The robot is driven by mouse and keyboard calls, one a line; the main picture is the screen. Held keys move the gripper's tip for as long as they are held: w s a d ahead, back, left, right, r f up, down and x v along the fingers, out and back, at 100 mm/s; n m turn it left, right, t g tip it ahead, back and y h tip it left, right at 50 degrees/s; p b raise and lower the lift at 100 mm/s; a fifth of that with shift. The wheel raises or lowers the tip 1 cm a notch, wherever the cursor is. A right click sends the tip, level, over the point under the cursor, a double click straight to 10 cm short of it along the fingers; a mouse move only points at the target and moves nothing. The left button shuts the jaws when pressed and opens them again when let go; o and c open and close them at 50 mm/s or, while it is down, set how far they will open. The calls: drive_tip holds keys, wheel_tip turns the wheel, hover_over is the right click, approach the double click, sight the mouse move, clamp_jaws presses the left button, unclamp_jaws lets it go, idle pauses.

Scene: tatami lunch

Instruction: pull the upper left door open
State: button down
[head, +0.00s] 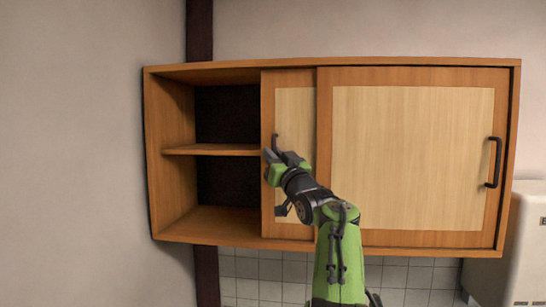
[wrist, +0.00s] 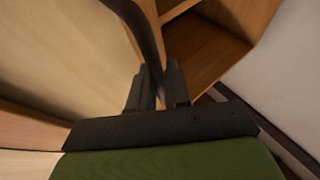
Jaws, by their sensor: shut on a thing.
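A wooden wall cabinet (head: 330,62) hangs in the head view with two sliding doors. The left door (head: 295,110) stands slid to the right, mostly behind the right door (head: 410,160), and the cabinet's left part is open. My gripper (head: 272,160) is at the left door's dark handle (head: 275,142); the handle's lower part is hidden by it. In the wrist view my gripper (wrist: 159,85) is shut on the handle (wrist: 148,30), which passes between the fingers. The left door's pale panel (wrist: 60,50) fills the left of that view.
The open part has a bare shelf (head: 210,150) with empty space above and below. The right door has its own dark handle (head: 494,163). A white appliance (head: 525,235) stands at lower right. A plain wall (head: 75,150) is at left.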

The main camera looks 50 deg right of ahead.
drive_tip(key=shift+s+d, duration=0.2)
drive_tip(key=shift+s, duration=0.1)
drive_tip(key=c, duration=1.2)
unclamp_jaws()
drive_tip(key=shift+o, duration=0.2)
drive_tip(key=b+v, duration=0.9)
drive_tip(key=v, duration=0.6)
drive_tip(key=shift+s+a, duration=0.15)
drive_tip(key=shift+s, duration=0.25)
drive_tip(key=shift+f, duration=0.1)
